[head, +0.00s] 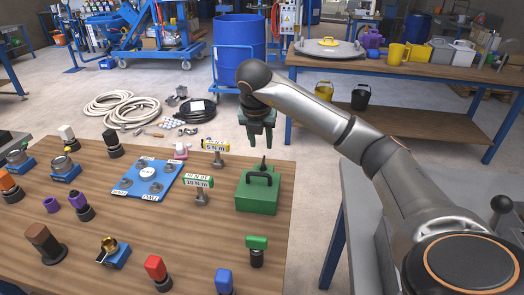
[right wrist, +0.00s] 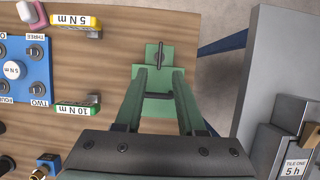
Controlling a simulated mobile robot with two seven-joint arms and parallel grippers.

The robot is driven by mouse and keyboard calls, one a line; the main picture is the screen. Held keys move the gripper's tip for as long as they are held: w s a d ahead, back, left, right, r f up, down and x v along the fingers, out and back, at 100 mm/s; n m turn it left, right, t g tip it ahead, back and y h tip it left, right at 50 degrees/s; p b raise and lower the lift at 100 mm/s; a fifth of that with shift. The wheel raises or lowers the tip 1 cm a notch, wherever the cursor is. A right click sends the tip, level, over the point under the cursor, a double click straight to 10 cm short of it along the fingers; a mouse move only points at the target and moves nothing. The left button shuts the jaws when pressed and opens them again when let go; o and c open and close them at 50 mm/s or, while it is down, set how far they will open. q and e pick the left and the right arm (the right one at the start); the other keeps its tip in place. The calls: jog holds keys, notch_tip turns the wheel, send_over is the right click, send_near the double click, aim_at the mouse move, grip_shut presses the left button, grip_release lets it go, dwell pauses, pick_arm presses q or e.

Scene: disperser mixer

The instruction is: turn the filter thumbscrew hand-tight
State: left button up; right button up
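A green block (head: 257,192) stands at the right edge of the wooden table, with a black arched handle (head: 260,173) on top. A thin dark upright piece rises at its back, seen from above as a narrow bar (right wrist: 162,56); I cannot tell for certain whether it is the filter thumbscrew. My right gripper (head: 258,140) points down, above and behind the block. Its two fingers (right wrist: 159,78) are apart, with nothing gripped between them. In the right wrist view the bar lies beyond the fingertips, roughly between their lines. My left gripper is out of view.
A blue plate (head: 147,180) with several knobs, torque labels "5 N m" (head: 215,145) and "10 N m" (head: 198,182), and several coloured knobs stand to the left. A grey bench (head: 365,230) is at the right, with a floor gap between.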

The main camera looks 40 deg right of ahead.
jog(key=shift+v, duration=1.85)
